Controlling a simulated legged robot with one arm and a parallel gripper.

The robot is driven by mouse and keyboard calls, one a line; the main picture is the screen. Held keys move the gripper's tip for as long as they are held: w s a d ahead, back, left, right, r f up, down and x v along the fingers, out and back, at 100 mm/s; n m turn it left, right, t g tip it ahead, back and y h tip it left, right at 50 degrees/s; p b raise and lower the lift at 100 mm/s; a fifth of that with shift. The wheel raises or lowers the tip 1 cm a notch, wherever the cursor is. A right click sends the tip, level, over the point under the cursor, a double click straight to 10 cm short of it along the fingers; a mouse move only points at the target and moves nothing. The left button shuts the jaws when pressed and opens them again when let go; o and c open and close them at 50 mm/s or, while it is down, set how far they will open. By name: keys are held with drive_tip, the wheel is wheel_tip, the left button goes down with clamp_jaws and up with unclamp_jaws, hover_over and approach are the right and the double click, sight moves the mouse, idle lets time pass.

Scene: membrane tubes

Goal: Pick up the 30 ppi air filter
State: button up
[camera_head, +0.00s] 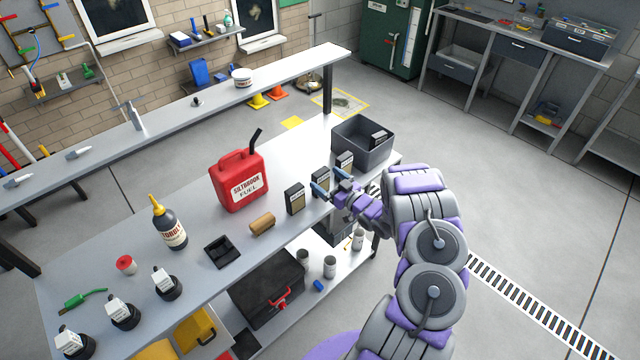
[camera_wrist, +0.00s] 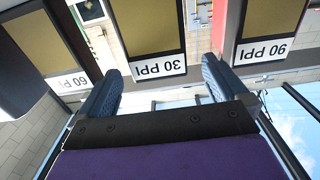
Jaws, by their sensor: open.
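The 30 ppi air filter (camera_wrist: 150,28) is a tan panel in a dark frame with a white "30 PPI" label, at the top middle of the wrist view. In the head view it is the middle of three small dark filters (camera_head: 319,178) on the workbench, partly covered by my gripper. My gripper (camera_head: 328,182) is open and empty. In the wrist view its blue fingers (camera_wrist: 160,82) are spread to either side below the 30 ppi label, with the filter between them in the picture. I cannot tell whether they touch it.
The 60 ppi filter (camera_wrist: 55,45) and 90 ppi filter (camera_wrist: 268,20) flank it closely. A grey bin (camera_head: 350,146) stands behind on the workbench (camera_head: 200,285). A red fuel can (camera_head: 238,180) and a brown block (camera_head: 262,223) stand to the left.

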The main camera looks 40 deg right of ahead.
drive_tip(key=shift+w+d+f, duration=0.1)
drive_tip(key=shift+w+d, duration=0.05)
drive_tip(key=shift+w, duration=0.5)
drive_tip(key=shift+w+d+f, duration=0.1)
drive_tip(key=shift+w+d, duration=0.05)
drive_tip(key=shift+w, duration=0.45)
drive_tip(key=shift+a+r, duration=0.15)
drive_tip(key=shift+a, duration=0.05)
drive_tip(key=shift+c, duration=0.2)
drive_tip(key=shift+a, duration=0.2)
drive_tip(key=c, duration=0.3)
drive_tip(key=shift+d, duration=0.25)
drive_tip(key=c, duration=0.7)
drive_tip(key=shift+c, duration=0.2)
drive_tip(key=shift+a+r, duration=0.1)
drive_tip(key=shift+r, duration=0.05)
